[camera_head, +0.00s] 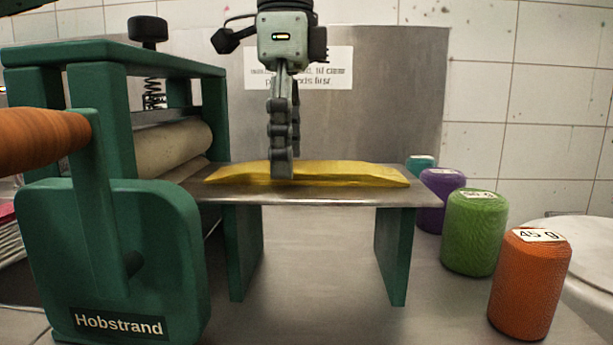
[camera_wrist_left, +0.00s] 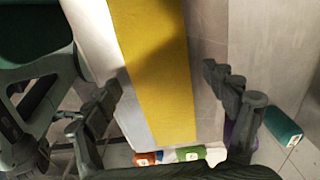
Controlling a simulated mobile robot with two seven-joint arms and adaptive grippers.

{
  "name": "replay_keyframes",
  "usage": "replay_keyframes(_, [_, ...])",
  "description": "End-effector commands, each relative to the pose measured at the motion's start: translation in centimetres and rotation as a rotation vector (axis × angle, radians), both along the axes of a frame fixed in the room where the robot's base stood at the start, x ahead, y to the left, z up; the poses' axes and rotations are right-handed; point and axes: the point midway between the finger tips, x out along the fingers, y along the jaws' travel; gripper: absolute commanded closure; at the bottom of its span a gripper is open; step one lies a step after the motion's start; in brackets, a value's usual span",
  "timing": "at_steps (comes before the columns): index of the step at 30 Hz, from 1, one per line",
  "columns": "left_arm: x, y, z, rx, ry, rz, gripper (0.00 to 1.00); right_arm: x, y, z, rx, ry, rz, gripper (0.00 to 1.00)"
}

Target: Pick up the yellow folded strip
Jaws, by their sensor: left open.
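The yellow folded strip (camera_head: 340,173) lies flat along the metal shelf (camera_head: 225,192), which stands on green legs beside the roller machine. In the left wrist view the strip (camera_wrist_left: 157,55) runs between the two fingers. My left gripper (camera_head: 282,172) points straight down over the strip, left of its middle, and is open. In the head view its fingers line up one behind the other and hide a bit of the strip. In the left wrist view the gripper (camera_wrist_left: 160,88) has a finger on each side, with gaps to the strip. I cannot tell any contact.
The green roller machine (camera_head: 120,255) with an orange handle (camera_head: 40,140) stands at the left. Purple (camera_head: 436,212), green (camera_head: 473,232) and orange (camera_head: 530,283) spools stand right of the shelf, with a teal one (camera_head: 421,161) behind. A metal panel (camera_head: 400,90) rises behind.

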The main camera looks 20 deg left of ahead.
Motion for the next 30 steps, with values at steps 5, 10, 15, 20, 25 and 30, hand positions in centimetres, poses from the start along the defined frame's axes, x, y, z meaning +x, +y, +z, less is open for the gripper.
replay_keyframes(5, [0.0, 0.0, 0.1, 0.000, 0.000, 0.000, 0.17, 0.0, 0.0, 0.0, 0.000, 0.000, 0.000, 0.60])
replay_keyframes(10, [0.0, 0.0, 0.1, 0.000, 0.000, 0.000, 0.38, 0.0, 0.0, 0.0, 0.000, 0.000, 0.000, 0.60])
replay_keyframes(15, [0.0, 0.0, 0.1, 0.000, 0.000, 0.000, 0.59, 0.0, 0.0, 0.0, 0.000, 0.000, 0.000, 0.60])
replay_keyframes(20, [0.0, 0.0, 0.1, 0.000, -0.001, 0.000, 0.71, 0.0, 0.0, 0.0, 0.000, 0.001, 0.001, 0.60])
replay_keyframes(25, [0.0, 0.0, 0.2, 0.000, -0.001, 0.000, 0.71, 0.0, 0.0, 0.0, 0.000, 0.000, 0.001, 0.60])
replay_keyframes(30, [0.1, -0.1, 2.2, -0.002, -0.002, 0.001, 0.71, 0.2, 0.0, -0.3, 0.004, 0.000, 0.002, 0.60])
